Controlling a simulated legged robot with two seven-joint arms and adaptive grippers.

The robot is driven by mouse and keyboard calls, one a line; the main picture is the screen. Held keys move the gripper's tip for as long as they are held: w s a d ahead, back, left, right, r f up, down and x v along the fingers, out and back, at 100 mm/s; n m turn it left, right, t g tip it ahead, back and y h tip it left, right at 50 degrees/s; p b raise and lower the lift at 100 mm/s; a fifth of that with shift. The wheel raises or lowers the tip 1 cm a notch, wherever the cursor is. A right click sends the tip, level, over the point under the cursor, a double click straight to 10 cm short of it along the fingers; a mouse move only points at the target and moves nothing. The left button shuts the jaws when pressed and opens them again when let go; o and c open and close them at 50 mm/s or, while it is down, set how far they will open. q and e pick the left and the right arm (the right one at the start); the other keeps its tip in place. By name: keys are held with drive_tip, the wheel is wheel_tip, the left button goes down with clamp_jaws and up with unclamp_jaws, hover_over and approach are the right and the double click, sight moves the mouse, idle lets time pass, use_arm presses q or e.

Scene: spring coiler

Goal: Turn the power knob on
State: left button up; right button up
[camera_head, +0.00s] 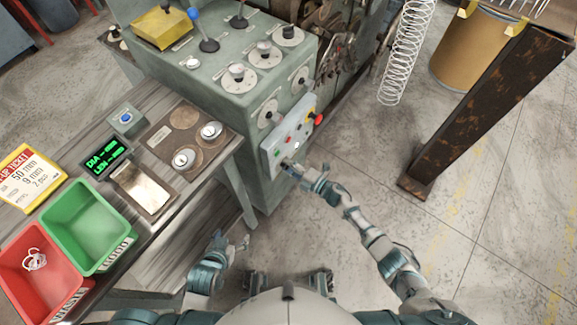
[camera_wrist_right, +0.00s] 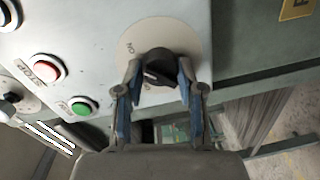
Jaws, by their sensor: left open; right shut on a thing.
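The black power knob (camera_wrist_right: 158,66) sits on a round pale label plate on the grey control panel (camera_head: 289,137). In the right wrist view my right gripper (camera_wrist_right: 159,80) has its blue-padded fingers on both sides of the knob, shut on it. My left gripper (camera_head: 236,243) is open and empty, low in front of the bench.
A red button (camera_wrist_right: 47,68) and a green button (camera_wrist_right: 83,106) are beside the knob. A red stop button (camera_head: 318,118) is at the panel's upper right. The bench holds a green bin (camera_head: 78,212) and a red bin (camera_head: 22,290). A rusty beam (camera_head: 475,110) stands to the right. Floor between is clear.

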drive_tip(key=shift+w+d+f, duration=0.1)
drive_tip(key=shift+w+d, duration=0.05)
drive_tip(key=shift+d, duration=0.15)
drive_tip(key=o, duration=1.1)
drive_tip(key=shift+o, duration=0.2)
drive_tip(key=v, duration=1.2)
drive_tip(key=shift+a, duration=0.1)
